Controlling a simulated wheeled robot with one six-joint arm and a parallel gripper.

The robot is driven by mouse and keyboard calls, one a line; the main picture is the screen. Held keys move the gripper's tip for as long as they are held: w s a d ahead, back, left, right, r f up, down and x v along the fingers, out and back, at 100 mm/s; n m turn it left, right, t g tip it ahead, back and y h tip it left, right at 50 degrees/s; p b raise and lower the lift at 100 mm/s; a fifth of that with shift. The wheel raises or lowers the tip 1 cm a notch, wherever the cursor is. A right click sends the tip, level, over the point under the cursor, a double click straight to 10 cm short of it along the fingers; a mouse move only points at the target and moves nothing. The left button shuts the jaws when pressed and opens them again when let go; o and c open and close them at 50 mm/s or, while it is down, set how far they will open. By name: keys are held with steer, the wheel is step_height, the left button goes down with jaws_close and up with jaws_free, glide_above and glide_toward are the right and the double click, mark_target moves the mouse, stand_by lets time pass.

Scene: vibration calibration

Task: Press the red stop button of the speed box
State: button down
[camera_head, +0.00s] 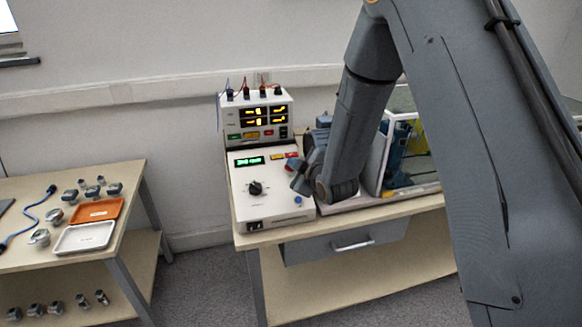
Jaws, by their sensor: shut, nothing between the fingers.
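The speed box (266,207) is a white sloped console with a lit green display (249,161), a black knob (255,188) and a blue button near its lower right. Small orange and red buttons sit in a row right of the display; the red one (291,155) is at the upper right of the panel. My gripper (295,170) is shut and empty, low over the panel's right side, just below the red button in the picture. The fingertips are small and partly hidden by my wrist, so I cannot tell whether they touch the panel.
A meter unit (257,116) with yellow digits and cables stands behind the speed box. A clear-sided enclosure (407,155) is to the right, partly behind my arm. The left table holds an orange tray (97,211), a white tray (84,237), a blue cable and several small parts.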

steer(key=shift+s+d+r+p, duration=0.1)
steer(key=shift+s+r+p, duration=0.05)
steer(key=shift+r+p, duration=0.15)
steer(key=shift+s+r+p, duration=0.15)
steer(key=shift+r, duration=0.35)
steer(key=r+p, duration=0.1)
steer(key=s+r+p, duration=0.1)
steer(key=r, duration=0.1)
steer(key=s+r+p, duration=0.1)
steer(key=shift+d+r, duration=0.15)
steer(key=shift+d, duration=0.15)
steer(key=shift+d, duration=0.1)
stand_by(0.6)
steer(key=s+d+f+m+g+h+b, duration=0.25)
steer(key=s+d+m+g+h, duration=0.65)
steer(key=s+d, duration=0.9)
steer(key=s+d+m+g+y, duration=0.1)
steer(key=s+m, duration=0.5)
steer(key=s, duration=0.7)
steer(key=shift+g+y, duration=0.7)
steer(key=shift+y, duration=0.3)
